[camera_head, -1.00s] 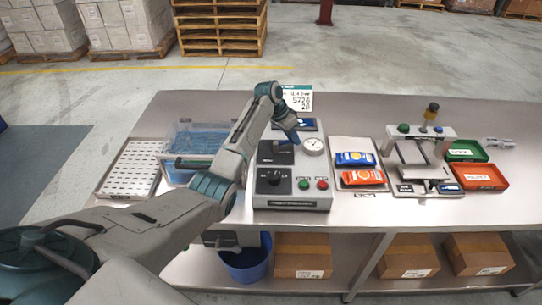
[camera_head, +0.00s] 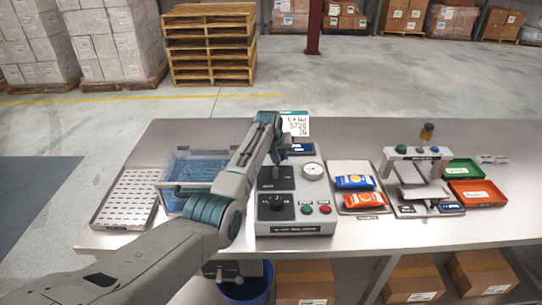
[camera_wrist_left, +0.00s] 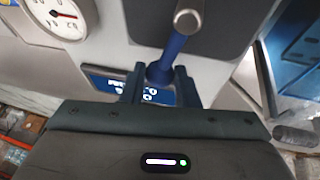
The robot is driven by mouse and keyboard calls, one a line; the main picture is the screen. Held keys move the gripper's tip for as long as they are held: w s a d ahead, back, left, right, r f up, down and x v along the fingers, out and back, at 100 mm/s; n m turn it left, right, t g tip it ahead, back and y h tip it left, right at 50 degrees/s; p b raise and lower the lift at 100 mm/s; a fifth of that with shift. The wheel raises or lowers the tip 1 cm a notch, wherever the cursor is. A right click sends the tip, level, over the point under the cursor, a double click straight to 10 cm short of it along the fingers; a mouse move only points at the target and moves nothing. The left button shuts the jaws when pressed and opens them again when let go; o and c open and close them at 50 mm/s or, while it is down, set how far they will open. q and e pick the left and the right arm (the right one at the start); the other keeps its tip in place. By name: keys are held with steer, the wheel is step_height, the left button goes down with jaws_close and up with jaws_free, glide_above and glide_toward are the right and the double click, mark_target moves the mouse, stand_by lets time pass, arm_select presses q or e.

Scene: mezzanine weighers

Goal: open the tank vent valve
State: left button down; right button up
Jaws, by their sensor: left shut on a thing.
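The valve's blue lever (camera_wrist_left: 168,62) shows in the left wrist view, with a round grey metal end (camera_wrist_left: 188,20) at its top. My left gripper (camera_wrist_left: 160,85) has a finger on each side of the lever and is shut on it. In the head view my left gripper (camera_head: 280,150) is over the back of the grey control box (camera_head: 295,228), left of the white dial gauge (camera_head: 312,171). My arm and gripper hide most of the lever there. The clear tank with blue contents (camera_head: 178,172) stands left of the box, partly behind my arm. My right gripper is not in view.
The box front carries a black knob (camera_head: 276,207), a green button (camera_head: 306,209) and a red button (camera_head: 325,209). A blue pouch (camera_head: 354,182) and an orange pouch (camera_head: 364,200) lie right of it. A perforated tray (camera_head: 127,199) is at left. The bench front is mostly clear.

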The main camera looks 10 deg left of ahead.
arm_select(q)
steer(key=shift+a+r+n+y+p, duration=0.2)
steer(key=shift+a+n+y+p, duration=0.3)
steer(key=shift+n, duration=0.4)
steer(key=shift+a+n, duration=0.35)
steer(key=shift+n, duration=0.15)
steer(key=shift+f, duration=0.1)
steer(key=c, duration=1.4)
jaws_free()
steer(key=shift+c, duration=0.2)
steer(key=o, duration=0.3)
steer(key=shift+a, duration=0.1)
steer(key=shift+s, duration=0.1)
